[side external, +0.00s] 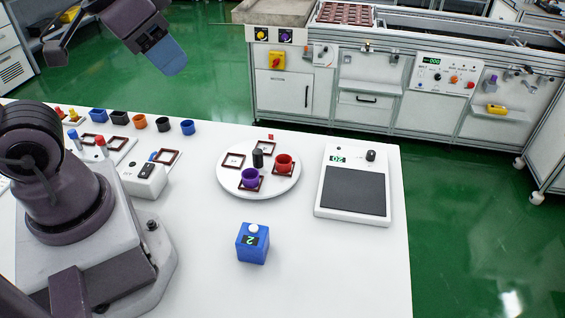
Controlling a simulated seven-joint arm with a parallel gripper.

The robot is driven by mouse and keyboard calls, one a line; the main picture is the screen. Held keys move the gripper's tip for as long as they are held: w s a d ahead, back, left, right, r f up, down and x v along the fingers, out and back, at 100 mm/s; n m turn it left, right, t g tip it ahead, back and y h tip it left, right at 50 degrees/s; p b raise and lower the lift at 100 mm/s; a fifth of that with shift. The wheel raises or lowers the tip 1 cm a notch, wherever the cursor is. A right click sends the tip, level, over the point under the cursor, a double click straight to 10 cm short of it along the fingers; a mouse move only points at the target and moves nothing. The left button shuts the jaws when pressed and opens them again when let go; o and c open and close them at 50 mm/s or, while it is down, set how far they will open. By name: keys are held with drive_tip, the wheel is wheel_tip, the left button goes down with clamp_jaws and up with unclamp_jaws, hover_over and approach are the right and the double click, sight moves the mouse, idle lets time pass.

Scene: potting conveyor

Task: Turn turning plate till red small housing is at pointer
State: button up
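The round white turning plate (232,188) lies on the white table, with a black upright knob (258,158) at its middle. The red small housing (284,163) stands on a brown square frame at the plate's right side. A purple housing (250,178) stands on a frame at the plate's front. Another frame (234,161) at the left is empty. A small red marker (271,136), seemingly the pointer, lies just beyond the plate's back edge, apart from the red housing. My gripper (172,60) is raised at the upper left, away from the plate; its finger opening is not clear.
A scale (354,205) with a dark pad stands right of the plate. A blue counter box (253,243) is in front. A white switch box (147,180), several small cups (140,122) and frames are at the left. White cabinets (376,108) stand behind, across the green floor.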

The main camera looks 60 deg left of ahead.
drive_tip(key=n+g, duration=0.6)
drive_tip(key=n, duration=0.1)
hover_over(257, 151)
wheel_tip(257, 151, down, 19)
wheel_tip(257, 151, down, 13)
drive_tip(key=shift+f, duration=0.2)
clamp_jaws()
